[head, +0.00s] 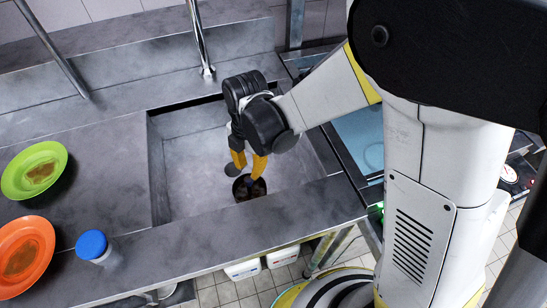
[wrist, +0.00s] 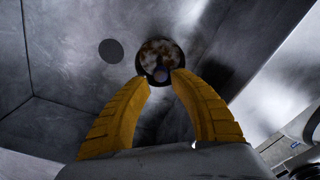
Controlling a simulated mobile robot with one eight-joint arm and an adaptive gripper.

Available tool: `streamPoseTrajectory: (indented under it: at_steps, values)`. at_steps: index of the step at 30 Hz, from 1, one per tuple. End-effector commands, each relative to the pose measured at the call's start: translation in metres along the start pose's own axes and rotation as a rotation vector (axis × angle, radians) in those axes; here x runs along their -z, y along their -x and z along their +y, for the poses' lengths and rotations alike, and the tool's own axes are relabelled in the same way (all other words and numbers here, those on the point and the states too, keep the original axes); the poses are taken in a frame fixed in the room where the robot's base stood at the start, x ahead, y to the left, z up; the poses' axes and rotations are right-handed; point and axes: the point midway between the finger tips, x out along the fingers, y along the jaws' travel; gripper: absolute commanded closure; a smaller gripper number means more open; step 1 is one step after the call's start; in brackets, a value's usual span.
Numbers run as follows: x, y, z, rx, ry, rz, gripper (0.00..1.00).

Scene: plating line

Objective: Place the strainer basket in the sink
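The strainer basket (head: 249,188) is round and dark, with brown and pale scraps in it. It is low in the sink (head: 190,160), near the front right. It also shows in the wrist view (wrist: 158,50), just beyond my fingertips.
A flat dark disc (head: 231,170) is on the sink floor beside the basket. A tap (head: 200,40) stands behind the sink. A green plate (head: 35,170), an orange plate (head: 24,255) and a blue-capped container (head: 93,246) stand on the left counter. Most of the sink's left side is clear.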

Motion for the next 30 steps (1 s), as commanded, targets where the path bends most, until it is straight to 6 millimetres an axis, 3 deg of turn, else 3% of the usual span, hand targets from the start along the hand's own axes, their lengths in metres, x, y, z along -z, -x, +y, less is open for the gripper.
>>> streamPoseTrajectory:
  at_steps: [5,8,14,21,27,30]
  values:
    - [-0.003,0.005,-0.002,-0.007,-0.029,-0.004,0.73]
    - [-0.012,0.022,-0.01,-0.041,-0.154,-0.017,0.73]
    - [-0.045,0.088,-0.051,-0.197,-0.697,-0.047,0.73]
    - [-0.073,0.149,-0.121,-0.451,-1.426,-0.001,0.73]
    - [-0.082,0.175,-0.174,-0.668,-1.946,0.118,0.73]
    - [-0.084,0.181,-0.192,-0.748,-2.117,0.181,0.73]
